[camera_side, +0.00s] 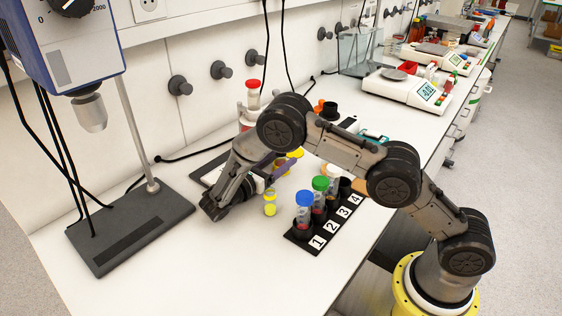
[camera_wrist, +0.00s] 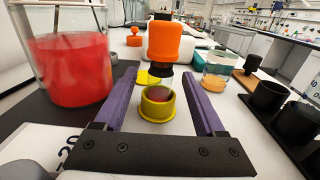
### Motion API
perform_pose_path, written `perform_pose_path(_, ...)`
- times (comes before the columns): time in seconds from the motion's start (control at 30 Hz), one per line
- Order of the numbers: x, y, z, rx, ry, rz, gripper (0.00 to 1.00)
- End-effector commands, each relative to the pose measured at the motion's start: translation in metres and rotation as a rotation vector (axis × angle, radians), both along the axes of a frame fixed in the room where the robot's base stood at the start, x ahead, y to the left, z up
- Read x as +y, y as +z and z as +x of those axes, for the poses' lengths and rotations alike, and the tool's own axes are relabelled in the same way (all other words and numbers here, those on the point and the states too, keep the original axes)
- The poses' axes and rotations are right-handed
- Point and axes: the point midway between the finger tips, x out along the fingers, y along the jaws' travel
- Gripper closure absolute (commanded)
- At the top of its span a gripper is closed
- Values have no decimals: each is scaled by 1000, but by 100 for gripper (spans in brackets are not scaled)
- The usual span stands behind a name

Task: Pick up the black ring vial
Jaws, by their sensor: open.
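My gripper (camera_wrist: 158,74) is open, its two purple fingers apart in the wrist view. It also shows low over the table in the side view (camera_side: 286,167). An upright vial with an orange cap (camera_wrist: 164,42) stands straight ahead, around the fingertips; its lower part is partly hidden. A small black shape (camera_wrist: 162,15) shows just above the orange cap. A black object (camera_side: 330,108) stands at the back in the side view. I cannot tell which of these is the black ring vial.
A beaker of red liquid (camera_wrist: 68,68) stands close on the left. A black numbered rack (camera_side: 300,237) holds blue-capped (camera_side: 304,199) and green-capped (camera_side: 320,184) vials. Black holders (camera_wrist: 270,96) stand at right. A dark stand base (camera_side: 130,228) is at left.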

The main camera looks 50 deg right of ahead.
Motion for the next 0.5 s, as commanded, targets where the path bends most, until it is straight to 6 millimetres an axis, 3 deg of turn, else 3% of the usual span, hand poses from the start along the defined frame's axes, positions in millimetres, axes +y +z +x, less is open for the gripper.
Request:
perform_pose_path(0.23,-35,0,0,1,-2,0,28)
perform_pose_path(0.5,-41,0,0,0,1,0,28)
